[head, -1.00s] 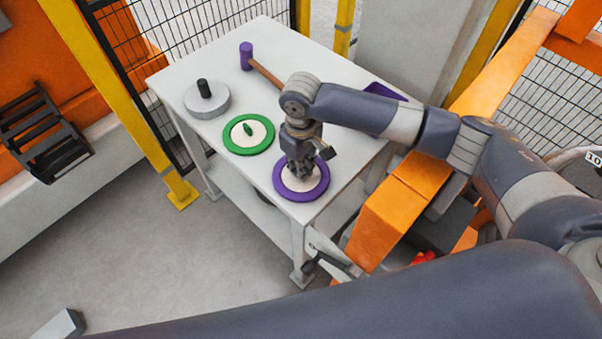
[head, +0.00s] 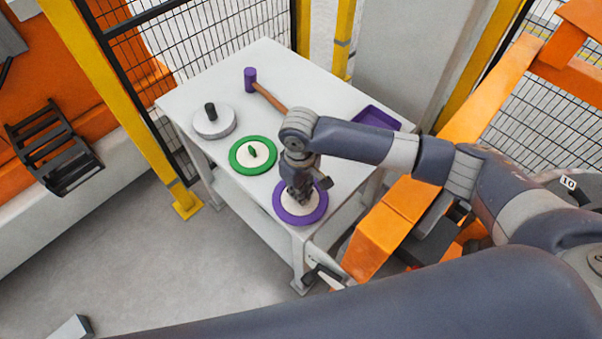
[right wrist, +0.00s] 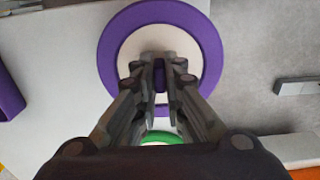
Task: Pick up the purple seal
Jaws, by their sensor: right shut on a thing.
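The purple seal (head: 301,220) is a purple ring with a pale disc inside, lying flat at the table's near corner. In the right wrist view the seal (right wrist: 107,55) fills the upper middle, with a small purple handle at its centre. My right gripper (head: 299,197) points down over the seal's centre. In the right wrist view its fingers (right wrist: 160,72) are closed on both sides of the handle. I cannot tell whether there is a gap under the seal. My left gripper is out of view.
On the white table (head: 180,88) are a green seal (head: 236,163) beside the purple one, a grey disc with a black knob (head: 213,124), a purple-headed hammer (head: 250,77) and a purple tray (head: 377,117). Orange beams (head: 385,215) stand close on the right; mesh fencing is behind.

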